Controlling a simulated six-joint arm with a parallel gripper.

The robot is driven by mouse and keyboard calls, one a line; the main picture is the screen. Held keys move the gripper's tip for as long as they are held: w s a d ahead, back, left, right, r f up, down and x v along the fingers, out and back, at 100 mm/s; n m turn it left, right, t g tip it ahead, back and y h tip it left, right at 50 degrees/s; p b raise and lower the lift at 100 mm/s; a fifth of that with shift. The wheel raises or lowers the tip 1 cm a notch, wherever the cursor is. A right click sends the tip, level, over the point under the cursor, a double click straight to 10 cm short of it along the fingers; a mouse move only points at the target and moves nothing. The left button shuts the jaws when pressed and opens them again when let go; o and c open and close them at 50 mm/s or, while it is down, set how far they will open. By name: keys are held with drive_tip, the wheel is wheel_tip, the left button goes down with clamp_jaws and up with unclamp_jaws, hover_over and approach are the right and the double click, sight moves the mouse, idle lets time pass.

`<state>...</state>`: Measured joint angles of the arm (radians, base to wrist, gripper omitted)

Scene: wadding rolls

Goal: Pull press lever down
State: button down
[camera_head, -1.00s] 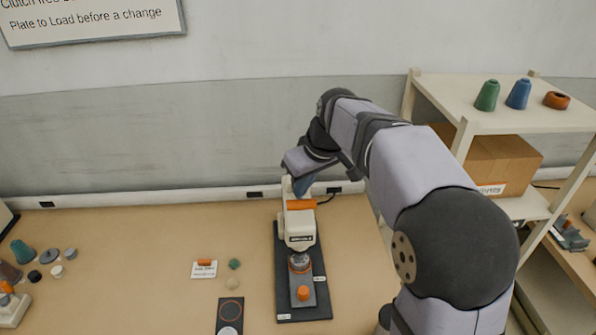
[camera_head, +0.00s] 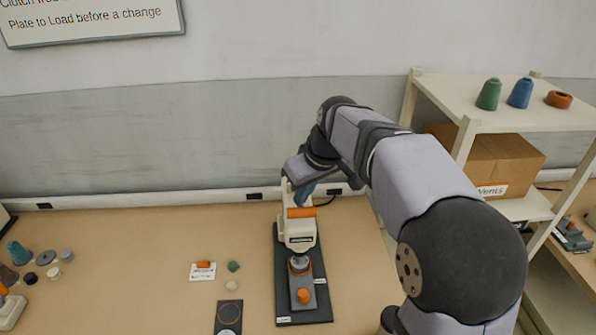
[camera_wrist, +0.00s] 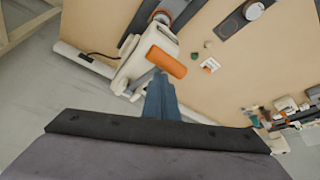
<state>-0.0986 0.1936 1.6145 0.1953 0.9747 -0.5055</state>
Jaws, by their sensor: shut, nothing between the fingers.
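The white press (camera_head: 300,238) stands on a dark base plate (camera_head: 288,308) on the bench. Its lever has an orange handle (camera_head: 301,212) lying crosswise near the top of the press; it also shows in the wrist view (camera_wrist: 166,62). My gripper (camera_head: 304,196) is just behind and above the handle, its blue fingers shut with nothing between them. In the wrist view the fingertips (camera_wrist: 158,78) end right at the handle's edge; I cannot tell whether they touch it. An orange knob (camera_head: 303,296) sits at the front of the press.
A card (camera_head: 202,271) and a dark plate with an orange ring (camera_head: 229,315) lie left of the press. A shelf (camera_head: 450,105) with coloured cones and a cardboard box (camera_head: 495,160) stands at right. The wall is close behind the press.

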drive_tip(key=shift+s+f+b, duration=0.15)
drive_tip(key=shift+f+b, duration=0.2)
drive_tip(key=shift+f, duration=0.2)
drive_tip(key=shift+r, duration=0.1)
drive_tip(key=w+r+p, duration=0.3)
drive_tip(key=r+p, duration=1.2)
idle(0.4)
drive_tip(key=s+d+f+m+g+h+b, duration=0.1)
drive_tip(key=s+d+f+m+g+b, duration=0.1)
drive_tip(key=s+f, duration=0.9)
drive_tip(key=s+d+f+m+g+h+b, duration=0.1)
drive_tip(key=s+d+f+m, duration=0.3)
drive_tip(key=s, duration=1.3)
wheel_tip(320, 180, down, 7)
drive_tip(key=d+g+b, duration=0.1)
drive_tip(key=d, duration=0.2)
drive_tip(key=shift+s+r, duration=0.15)
drive_tip(key=shift+s, duration=0.1)
